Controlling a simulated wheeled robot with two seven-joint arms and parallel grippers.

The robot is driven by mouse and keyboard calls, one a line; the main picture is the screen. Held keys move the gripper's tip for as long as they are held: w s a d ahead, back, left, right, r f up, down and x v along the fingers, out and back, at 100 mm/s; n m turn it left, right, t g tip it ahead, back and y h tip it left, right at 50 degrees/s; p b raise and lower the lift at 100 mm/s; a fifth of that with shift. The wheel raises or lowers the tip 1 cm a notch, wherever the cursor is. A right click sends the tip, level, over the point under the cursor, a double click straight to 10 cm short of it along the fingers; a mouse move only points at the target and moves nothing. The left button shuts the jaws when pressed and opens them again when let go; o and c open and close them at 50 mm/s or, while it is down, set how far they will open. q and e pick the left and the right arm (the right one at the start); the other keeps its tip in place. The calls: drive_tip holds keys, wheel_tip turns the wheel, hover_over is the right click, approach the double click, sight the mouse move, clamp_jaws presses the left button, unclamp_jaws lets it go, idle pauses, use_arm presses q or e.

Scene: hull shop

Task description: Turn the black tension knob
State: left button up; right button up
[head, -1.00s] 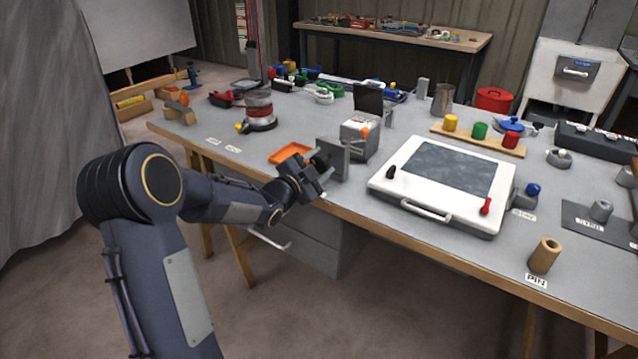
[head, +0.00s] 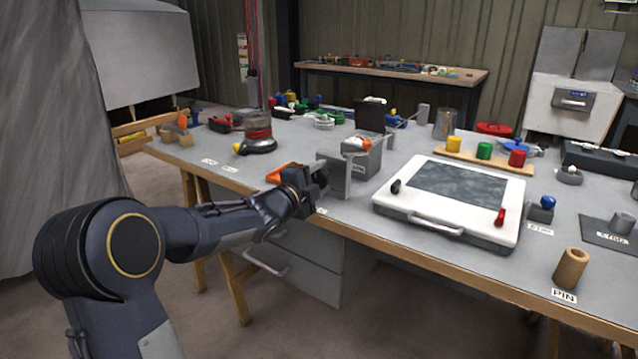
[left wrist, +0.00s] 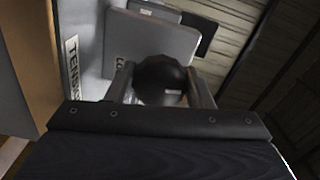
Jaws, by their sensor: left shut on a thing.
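The black tension knob (left wrist: 160,80) sits on the face of a grey upright plate (head: 338,178) near the front edge of the bench. In the left wrist view the knob lies between the two fingers of my left gripper (left wrist: 161,88), which is shut on it. In the head view my left gripper (head: 316,182) reaches in from the left against the plate and hides most of the knob. A label beginning "TENS" (left wrist: 73,62) shows beside the plate in the left wrist view. My right gripper is in neither view.
An orange tray (head: 285,172) lies just behind my left gripper. A grey box (head: 362,165) stands behind the plate. A white-framed board (head: 440,222) with a black and a red knob lies to the right. A wooden cylinder (head: 571,268) stands by the front edge.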

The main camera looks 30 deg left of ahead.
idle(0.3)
use_arm(q)
drive_tip(key=o, duration=1)
drive_tip(key=shift+s, duration=0.1)
drive_tip(key=s, duration=0.7)
drive_tip(key=shift+s+a+p, duration=0.3)
drive_tip(key=shift+p, duration=0.1)
